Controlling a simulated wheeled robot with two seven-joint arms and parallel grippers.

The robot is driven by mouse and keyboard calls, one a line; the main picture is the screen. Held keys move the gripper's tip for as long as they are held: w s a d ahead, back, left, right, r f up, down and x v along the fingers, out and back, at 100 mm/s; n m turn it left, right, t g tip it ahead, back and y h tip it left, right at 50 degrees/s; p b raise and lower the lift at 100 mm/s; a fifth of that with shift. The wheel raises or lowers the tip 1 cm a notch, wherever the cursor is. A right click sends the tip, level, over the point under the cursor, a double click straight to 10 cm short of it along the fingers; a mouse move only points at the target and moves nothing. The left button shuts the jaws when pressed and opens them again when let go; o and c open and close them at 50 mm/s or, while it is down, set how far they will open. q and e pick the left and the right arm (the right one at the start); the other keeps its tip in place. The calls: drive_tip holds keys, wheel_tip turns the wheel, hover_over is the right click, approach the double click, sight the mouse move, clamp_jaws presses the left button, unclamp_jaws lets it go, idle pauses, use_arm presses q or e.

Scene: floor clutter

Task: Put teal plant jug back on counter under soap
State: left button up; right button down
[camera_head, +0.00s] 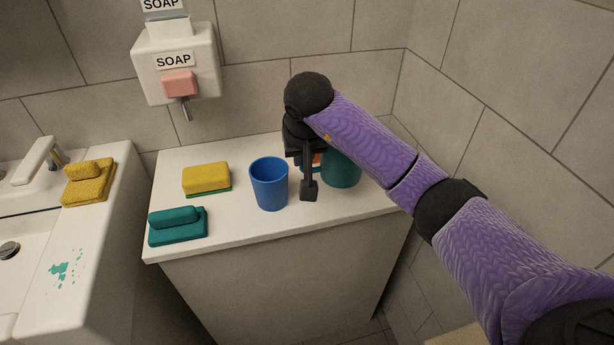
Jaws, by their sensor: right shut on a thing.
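The teal plant jug (343,171) is at the right part of the white counter (225,229), partly hidden behind my right gripper and forearm. My right gripper (309,190) points down at the jug's left side and is shut on it. The exact grip is hidden, and I cannot tell whether the jug's base touches the counter. The white soap dispenser (205,70) hangs on the tiled wall above the counter's left part. My left gripper is out of view.
A blue cup (269,184) stands just left of my right gripper. A yellow sponge (206,178) and a teal brush-like item (178,226) lie further left. Another yellow item (89,182) rests on the sink (88,228). A small orange-red patch (317,158) shows behind the gripper.

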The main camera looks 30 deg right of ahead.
wheel_tip(320, 180, down, 6)
drive_tip(key=shift+r+b, duration=0.2)
drive_tip(key=shift+b, duration=0.6)
drive_tip(key=shift+r, duration=0.2)
drive_tip(key=shift+f, duration=0.1)
drive_tip(key=c, duration=0.9)
unclamp_jaws()
drive_tip(key=shift+c, duration=0.2)
use_arm(q)
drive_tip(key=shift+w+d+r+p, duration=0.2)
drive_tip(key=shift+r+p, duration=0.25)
drive_tip(key=shift+p, duration=0.4)
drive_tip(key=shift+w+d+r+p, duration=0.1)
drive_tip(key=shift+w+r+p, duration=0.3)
drive_tip(key=shift+p, duration=0.4)
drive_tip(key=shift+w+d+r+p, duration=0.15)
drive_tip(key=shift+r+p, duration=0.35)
drive_tip(key=shift+p, duration=0.35)
use_arm(e)
drive_tip(key=v, duration=1.2)
